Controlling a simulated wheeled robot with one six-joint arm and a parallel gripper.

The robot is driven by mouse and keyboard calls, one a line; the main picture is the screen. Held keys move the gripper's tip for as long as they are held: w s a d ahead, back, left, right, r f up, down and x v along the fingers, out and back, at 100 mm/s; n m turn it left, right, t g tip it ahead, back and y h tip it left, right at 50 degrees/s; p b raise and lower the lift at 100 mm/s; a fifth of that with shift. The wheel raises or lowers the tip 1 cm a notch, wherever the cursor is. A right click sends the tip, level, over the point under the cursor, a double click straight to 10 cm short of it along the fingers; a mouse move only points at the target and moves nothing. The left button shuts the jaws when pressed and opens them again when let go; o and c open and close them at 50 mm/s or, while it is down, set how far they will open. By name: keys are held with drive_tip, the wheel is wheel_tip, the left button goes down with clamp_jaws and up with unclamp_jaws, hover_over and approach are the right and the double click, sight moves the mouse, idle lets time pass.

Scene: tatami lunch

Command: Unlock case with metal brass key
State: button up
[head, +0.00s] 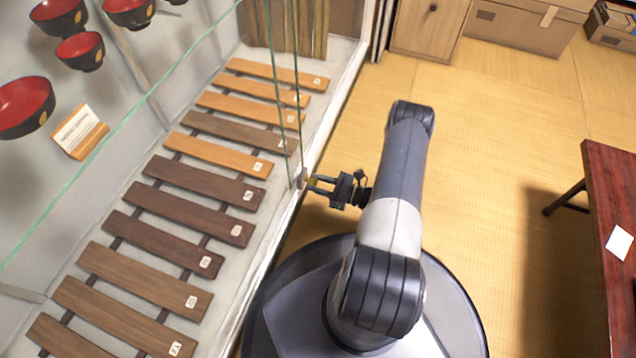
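The glass display case (283,215) fills the left side of the head view, with its pale frame edge running diagonally. A small metal lock (301,178) sits on the front edge, where the glass panes meet. My gripper (315,184) points left at this lock, very close to it. A tiny brass-coloured bit, the key (311,184), shows at its fingertips, and the fingers look closed on it. The key is mostly hidden. I cannot tell whether its tip is inside the lock or just in front of it.
Inside the case are numbered wooden slats (205,183), red-and-black bowls (80,50) and a small sign (79,131). A dark red table (610,190) with a white card (619,242) stands at right. Cabinets (430,25) and boxes (525,25) line the back. Tatami floor between is clear.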

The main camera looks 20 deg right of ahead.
drive_tip(key=c, duration=0.5)
drive_tip(key=shift+o, duration=0.2)
drive_tip(key=n+b, duration=0.1)
drive_tip(key=n, duration=0.2)
drive_tip(key=n+b, duration=0.1)
drive_tip(key=n, duration=1.3)
drive_tip(key=shift+n, duration=0.4)
